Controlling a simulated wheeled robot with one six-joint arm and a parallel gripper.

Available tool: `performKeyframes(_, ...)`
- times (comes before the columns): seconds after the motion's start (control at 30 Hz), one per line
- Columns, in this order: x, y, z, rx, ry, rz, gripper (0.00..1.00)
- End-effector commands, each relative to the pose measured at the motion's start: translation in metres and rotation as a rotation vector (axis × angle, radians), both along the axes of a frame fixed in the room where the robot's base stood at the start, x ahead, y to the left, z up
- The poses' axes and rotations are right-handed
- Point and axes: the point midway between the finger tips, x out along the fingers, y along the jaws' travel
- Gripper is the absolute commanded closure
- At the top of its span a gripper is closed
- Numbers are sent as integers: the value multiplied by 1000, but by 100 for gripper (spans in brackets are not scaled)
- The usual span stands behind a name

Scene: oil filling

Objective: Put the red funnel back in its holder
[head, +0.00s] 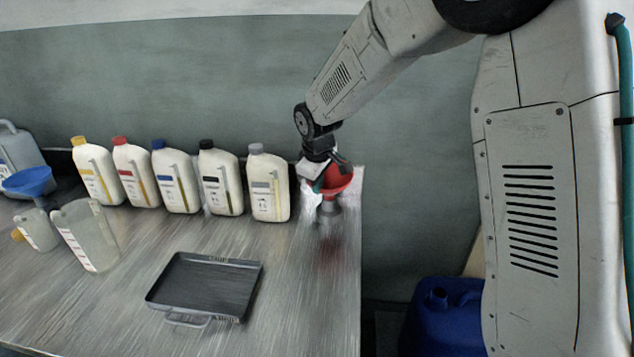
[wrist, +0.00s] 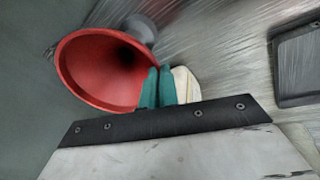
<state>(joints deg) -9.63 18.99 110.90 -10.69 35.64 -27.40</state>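The red funnel (head: 339,181) is at the right end of the metal table, mouth up and slightly tilted. A small grey cup-like piece, probably the holder (head: 330,208), shows directly under its neck. The funnel (wrist: 92,68) fills the upper left of the wrist view, with the grey piece (wrist: 141,31) behind it. My gripper (head: 318,184) is at the funnel's left side. Its teal fingers (wrist: 158,87) are close together at the funnel's rim and look shut on its wall. Whether the spout sits fully inside the grey piece is hidden.
Several white oil jugs (head: 268,186) stand in a row left of the gripper. A dark tray (head: 205,287) lies at the front. A blue funnel (head: 27,181) and clear measuring jugs (head: 88,235) are at far left. A blue canister (head: 445,318) stands beyond the table's right edge.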

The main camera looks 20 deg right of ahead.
Motion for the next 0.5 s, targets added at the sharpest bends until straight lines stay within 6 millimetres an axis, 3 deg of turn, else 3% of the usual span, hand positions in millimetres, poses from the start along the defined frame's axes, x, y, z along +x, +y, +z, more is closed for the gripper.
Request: performKeyframes(0.5, 0, 0, -8, -1, 2, 0, 100)
